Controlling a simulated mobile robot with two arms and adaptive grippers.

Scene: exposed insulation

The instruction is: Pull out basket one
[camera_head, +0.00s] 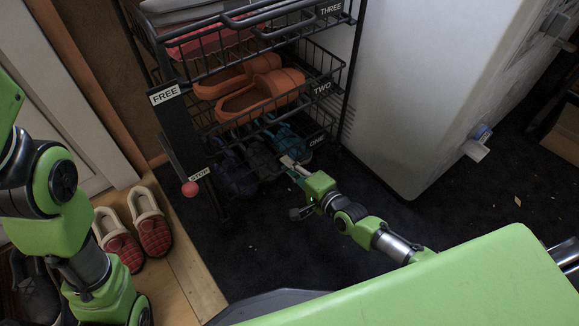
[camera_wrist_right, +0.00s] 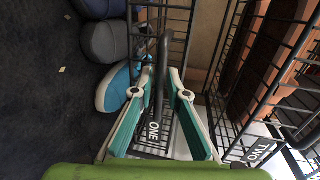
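Basket one (camera_head: 318,137), the lowest black wire basket of the rack, holds blue and dark shoes and bears a tag reading ONE (camera_wrist_right: 153,131). It looks pushed in under basket two (camera_head: 335,75). My right gripper (camera_head: 290,165) is at its front. In the right wrist view the two teal and white fingers (camera_wrist_right: 161,70) stand apart, one on each side of the basket's dark handle bar (camera_wrist_right: 163,60). A firm grip on the bar does not show. My left arm shows at the left, but its gripper is out of view.
Basket two holds orange clogs (camera_head: 262,92); basket three (camera_head: 262,35) is above. A white appliance (camera_head: 420,90) stands right of the rack. Red plaid slippers (camera_head: 153,232) lie at left. The dark carpet (camera_head: 265,235) before the rack is mostly clear.

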